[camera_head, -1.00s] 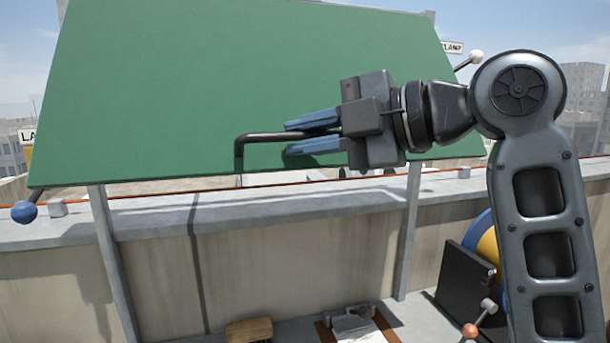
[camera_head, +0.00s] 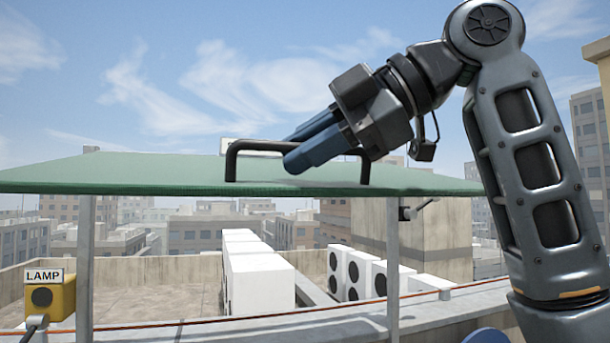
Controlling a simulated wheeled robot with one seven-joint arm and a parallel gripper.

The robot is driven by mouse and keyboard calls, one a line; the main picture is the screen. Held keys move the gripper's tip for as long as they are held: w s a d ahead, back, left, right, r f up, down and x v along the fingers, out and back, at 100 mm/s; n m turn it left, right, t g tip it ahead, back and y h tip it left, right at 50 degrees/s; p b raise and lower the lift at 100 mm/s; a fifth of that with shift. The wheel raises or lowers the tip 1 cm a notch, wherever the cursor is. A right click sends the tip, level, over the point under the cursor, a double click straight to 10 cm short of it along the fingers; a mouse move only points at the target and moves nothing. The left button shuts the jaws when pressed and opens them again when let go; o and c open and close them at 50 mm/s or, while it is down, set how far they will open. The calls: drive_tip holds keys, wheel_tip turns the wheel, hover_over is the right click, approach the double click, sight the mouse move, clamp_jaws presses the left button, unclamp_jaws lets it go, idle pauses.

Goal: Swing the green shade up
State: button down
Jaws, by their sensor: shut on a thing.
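The green shade (camera_head: 130,174) spans the left and middle of the view, seen almost edge-on and close to level, on grey posts (camera_head: 86,250). A dark bar handle (camera_head: 270,146) stands up from the shade near its front edge. My gripper (camera_head: 302,146) comes from the upper right, with its blue fingers at the handle. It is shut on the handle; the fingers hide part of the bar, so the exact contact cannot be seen.
A yellow lamp box (camera_head: 50,297) labelled LAMP stands at the lower left. White condensers (camera_head: 258,280) stand on the roof beyond the shade. A parapet (camera_head: 345,325) with an orange cable runs along the bottom. Open sky lies above the shade.

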drive_tip(key=shift+r, duration=0.6)
drive_tip(key=c, duration=1.2)
unclamp_jaws()
drive_tip(key=shift+b+v, duration=0.85)
drive_tip(key=shift+v, duration=3.05)
